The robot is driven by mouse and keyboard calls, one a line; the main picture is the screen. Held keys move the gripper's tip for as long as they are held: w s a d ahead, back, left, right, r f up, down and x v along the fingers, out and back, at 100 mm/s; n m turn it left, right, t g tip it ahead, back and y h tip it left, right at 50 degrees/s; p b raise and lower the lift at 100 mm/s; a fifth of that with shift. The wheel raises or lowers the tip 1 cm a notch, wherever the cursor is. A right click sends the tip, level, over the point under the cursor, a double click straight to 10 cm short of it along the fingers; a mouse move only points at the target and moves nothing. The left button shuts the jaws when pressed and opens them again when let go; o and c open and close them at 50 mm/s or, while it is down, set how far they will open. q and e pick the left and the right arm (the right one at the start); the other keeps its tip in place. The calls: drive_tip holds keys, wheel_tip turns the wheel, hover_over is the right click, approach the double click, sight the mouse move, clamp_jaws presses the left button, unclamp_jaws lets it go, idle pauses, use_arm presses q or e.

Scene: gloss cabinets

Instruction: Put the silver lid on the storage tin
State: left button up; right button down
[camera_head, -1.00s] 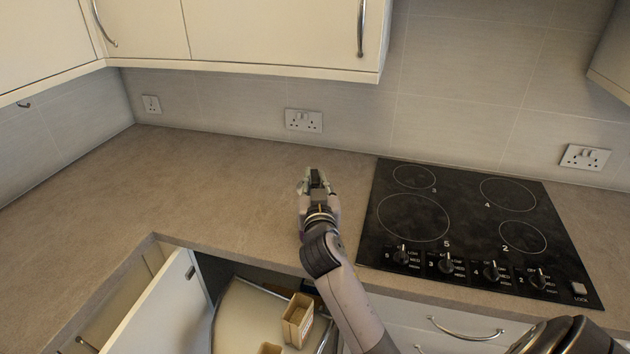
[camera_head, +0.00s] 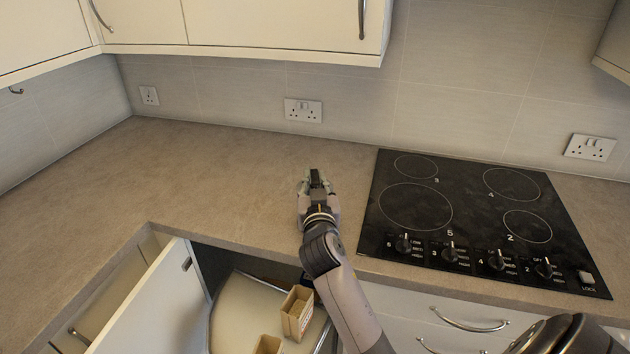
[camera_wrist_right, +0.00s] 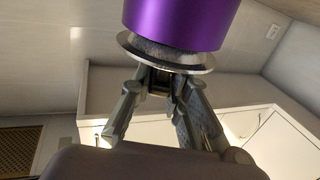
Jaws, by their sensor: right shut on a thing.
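The purple storage tin (camera_wrist_right: 180,22) fills the top of the right wrist view, which looks upside down. The silver lid (camera_wrist_right: 200,63) lies between the tin and the fingers, close against the tin's end. I cannot tell whether it is fully seated. My right gripper (camera_wrist_right: 160,80) is shut on the lid, probably at its middle, with its fingers on the side away from the tin. In the head view my right gripper (camera_head: 318,182) is over the counter, left of the hob; it and my arm hide the tin and lid. My left gripper is in neither view.
The black hob (camera_head: 470,215) is right of my right gripper. The counter (camera_head: 190,180) to the left is clear. Below its front edge, a cabinet door (camera_head: 155,305) stands open, showing a shelf with small boxes (camera_head: 298,312). Wall cupboards (camera_head: 285,30) hang above the back.

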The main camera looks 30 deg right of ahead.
drive_tip(key=shift+f+b, duration=0.65)
drive_tip(key=shift+f, duration=0.05)
drive_tip(key=c, duration=1.4)
unclamp_jaws()
drive_tip(key=shift+c, duration=0.2)
drive_tip(key=v, duration=0.7)
drive_tip(key=shift+s+a, duration=0.15)
drive_tip(key=shift+s, duration=0.1)
drive_tip(key=shift+f, duration=0.15)
